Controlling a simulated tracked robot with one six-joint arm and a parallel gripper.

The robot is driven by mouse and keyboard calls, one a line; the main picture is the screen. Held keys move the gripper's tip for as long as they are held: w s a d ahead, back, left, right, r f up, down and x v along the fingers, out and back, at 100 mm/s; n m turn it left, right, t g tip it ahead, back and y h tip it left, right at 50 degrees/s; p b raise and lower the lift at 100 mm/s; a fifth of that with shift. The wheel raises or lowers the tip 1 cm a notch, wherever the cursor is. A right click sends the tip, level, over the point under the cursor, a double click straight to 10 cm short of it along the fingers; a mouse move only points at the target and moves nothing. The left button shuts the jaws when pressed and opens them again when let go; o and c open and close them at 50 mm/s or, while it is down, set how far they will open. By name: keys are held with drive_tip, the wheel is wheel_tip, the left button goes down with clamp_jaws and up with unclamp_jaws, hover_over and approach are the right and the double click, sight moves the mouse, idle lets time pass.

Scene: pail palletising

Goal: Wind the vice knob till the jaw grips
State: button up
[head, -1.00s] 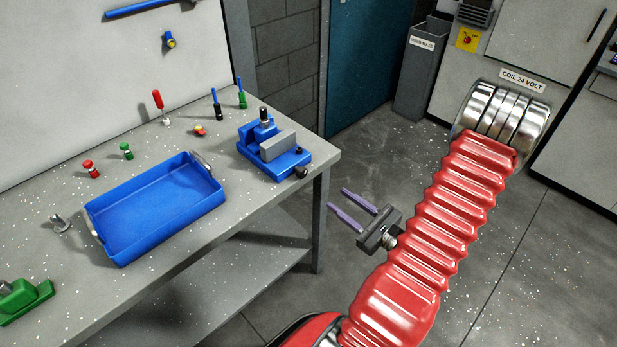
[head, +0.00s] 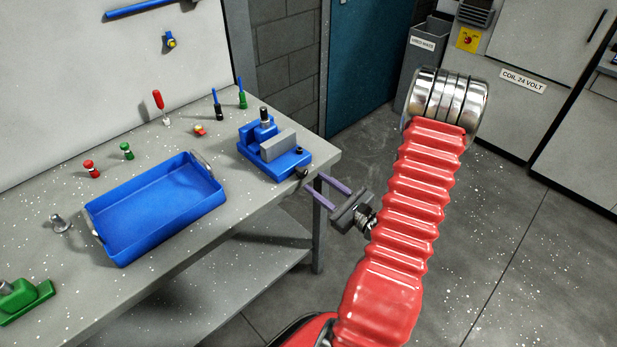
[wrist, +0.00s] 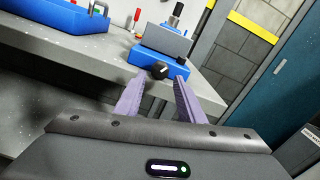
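The blue vice (head: 262,144) stands on the bench near its right front corner, with a grey block-like jaw piece (head: 278,146) on top. Its dark knob (head: 302,173) sticks out at the front, near the bench edge. In the wrist view the knob (wrist: 158,70) shows between and beyond the fingertips, with the vice (wrist: 147,58) behind it. My gripper (head: 325,190) has two purple fingers, spread apart with nothing between them. It points at the knob from the front right; in the wrist view the fingertips (wrist: 158,80) are close to it but do not appear to touch it.
A blue tray (head: 160,212) lies on the grey bench (head: 245,215) left of the vice. Small red and green knobbed pieces (head: 92,169) and upright tools (head: 217,105) stand around it. The bench's front edge and leg lie close to the gripper. Floor to the right is open.

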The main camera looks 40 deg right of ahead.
sight(305, 175)
drive_tip(key=shift+w, duration=2.45)
drive_tip(key=shift+c, duration=0.4)
drive_tip(key=c, duration=0.7)
drive_tip(key=shift+m, duration=2.4)
